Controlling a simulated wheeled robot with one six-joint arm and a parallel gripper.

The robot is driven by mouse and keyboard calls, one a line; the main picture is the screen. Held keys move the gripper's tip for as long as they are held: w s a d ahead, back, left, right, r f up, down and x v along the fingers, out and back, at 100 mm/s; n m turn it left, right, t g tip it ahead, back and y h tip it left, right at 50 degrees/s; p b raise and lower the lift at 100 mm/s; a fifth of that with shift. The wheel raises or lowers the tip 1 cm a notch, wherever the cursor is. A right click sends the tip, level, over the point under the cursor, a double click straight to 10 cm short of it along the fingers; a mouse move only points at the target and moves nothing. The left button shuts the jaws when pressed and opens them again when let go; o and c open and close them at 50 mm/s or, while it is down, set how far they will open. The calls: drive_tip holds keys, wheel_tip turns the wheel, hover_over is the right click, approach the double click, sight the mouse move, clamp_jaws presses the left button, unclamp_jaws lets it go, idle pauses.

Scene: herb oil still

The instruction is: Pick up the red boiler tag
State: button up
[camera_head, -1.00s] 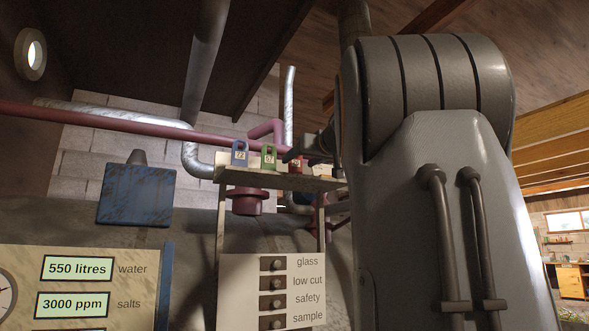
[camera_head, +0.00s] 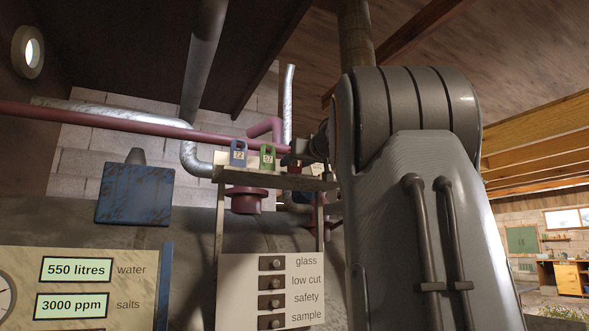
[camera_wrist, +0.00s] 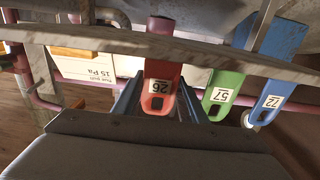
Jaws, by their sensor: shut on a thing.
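The red tag (camera_wrist: 162,80), marked 26, sits between the two fingers of my gripper (camera_wrist: 158,102) in the wrist view, which shows the tags upside down. My gripper is shut on it. In the head view my gripper (camera_head: 297,157) is at the right part of the small shelf, and the red tag (camera_head: 296,168) is mostly hidden behind it. I cannot tell whether the tag still touches the shelf (camera_head: 275,180). A green tag (camera_head: 267,157), marked 57, and a blue tag (camera_head: 238,153), marked 72, stand to its left.
The green tag (camera_wrist: 222,92) is close beside one finger in the wrist view. A dark red pipe (camera_head: 130,124) and a grey metal pipe (camera_head: 188,155) run behind the shelf. A white label board (camera_head: 240,292) hangs below the shelf, and a readout panel (camera_head: 130,270) is at lower left.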

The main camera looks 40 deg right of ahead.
wheel_tip(320, 180, up, 10)
drive_tip(key=p, duration=0.3)
drive_tip(key=shift+p, duration=0.4)
drive_tip(key=shift+f+b, duration=2.75)
drive_tip(key=shift+f, duration=1.6)
drive_tip(key=shift+f, duration=0.6)
